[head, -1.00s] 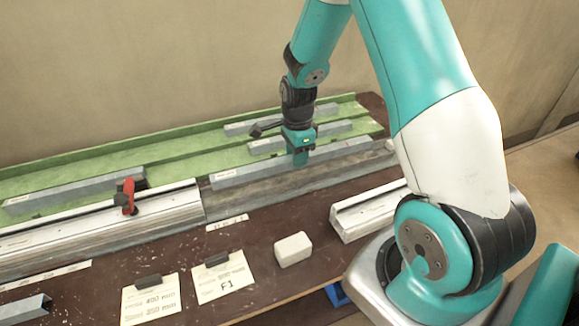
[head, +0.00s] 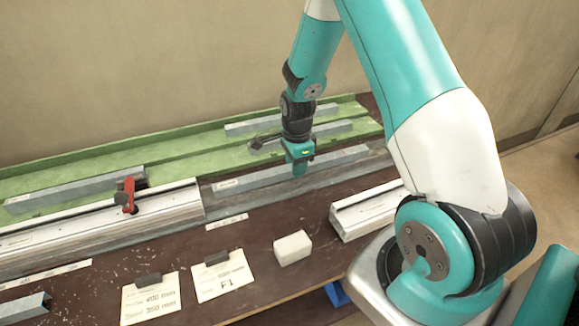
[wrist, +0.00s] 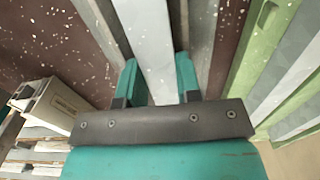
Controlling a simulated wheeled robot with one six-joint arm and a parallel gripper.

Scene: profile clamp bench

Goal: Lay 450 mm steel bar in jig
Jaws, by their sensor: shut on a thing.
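The grey steel bar (head: 245,180) lies lengthwise over the dark grey jig bed (head: 225,203), right of the silver profile section (head: 95,230). My gripper (head: 300,170) points down and is shut on the bar right of its middle. In the wrist view the bar (wrist: 150,45) runs between the two teal fingers of my gripper (wrist: 158,82). The bar looks roughly parallel to the bed. I cannot tell whether it touches the bed or hangs slightly above it. A red-handled clamp (head: 128,195) stands on the silver profile.
A green rack (head: 190,157) behind holds several other grey bars, such as a left one (head: 75,190) and a back one (head: 265,122). In front are two note cards (head: 222,277), a white block (head: 292,248) and a short silver profile (head: 365,212).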

